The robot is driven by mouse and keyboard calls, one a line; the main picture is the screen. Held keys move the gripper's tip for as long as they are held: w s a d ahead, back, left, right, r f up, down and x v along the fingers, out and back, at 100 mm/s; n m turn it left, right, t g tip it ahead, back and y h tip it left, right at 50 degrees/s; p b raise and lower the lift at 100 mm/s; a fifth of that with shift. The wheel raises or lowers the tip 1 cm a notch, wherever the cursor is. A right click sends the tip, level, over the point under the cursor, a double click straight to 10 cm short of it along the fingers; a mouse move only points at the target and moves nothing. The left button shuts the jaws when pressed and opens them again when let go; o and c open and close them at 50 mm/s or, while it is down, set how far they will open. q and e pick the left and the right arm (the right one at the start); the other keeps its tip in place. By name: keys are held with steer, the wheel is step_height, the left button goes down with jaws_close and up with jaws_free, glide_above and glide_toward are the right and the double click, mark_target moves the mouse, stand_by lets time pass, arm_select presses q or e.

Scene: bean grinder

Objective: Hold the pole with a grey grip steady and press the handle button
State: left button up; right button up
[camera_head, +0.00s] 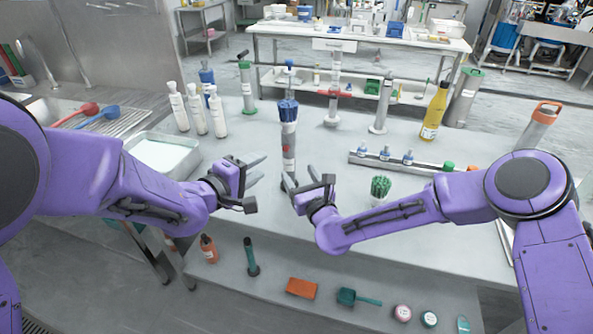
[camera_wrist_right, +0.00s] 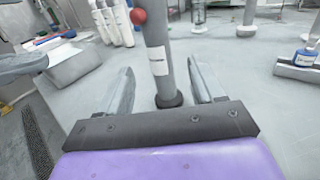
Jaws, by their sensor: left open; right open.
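A grey pole (camera_head: 288,146) with a blue top (camera_head: 288,110) stands upright at the middle of the table. The right wrist view shows its grey shaft (camera_wrist_right: 158,65), a white label, a dark round foot and a red knob (camera_wrist_right: 138,16) at its upper left. My right gripper (camera_head: 308,182) is open close to the pole's lower part. In the right wrist view, its two fingers (camera_wrist_right: 163,85) appear on either side of the shaft, apart from it. My left gripper (camera_head: 256,169) is open and empty, to the left of the pole. The pole's foot is partly hidden in the head view.
A green-topped pole (camera_head: 247,88), a red-handled one (camera_head: 333,95) and a plain grey one (camera_head: 381,106) stand behind. White bottles (camera_head: 198,110) and a tray (camera_head: 165,155) are at the left. A rack (camera_head: 405,163) and a green brush (camera_head: 380,187) are at the right.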

mark_target(287, 156)
steer(key=x, duration=0.9)
steer(key=shift+w+a+f, duration=0.1)
steer(key=shift+w+a, duration=0.1)
steer(key=shift+c, duration=0.3)
steer(key=c, duration=1)
arm_select(q)
jaws_close()
arm_select(e)
steer(key=shift+c, duration=0.4)
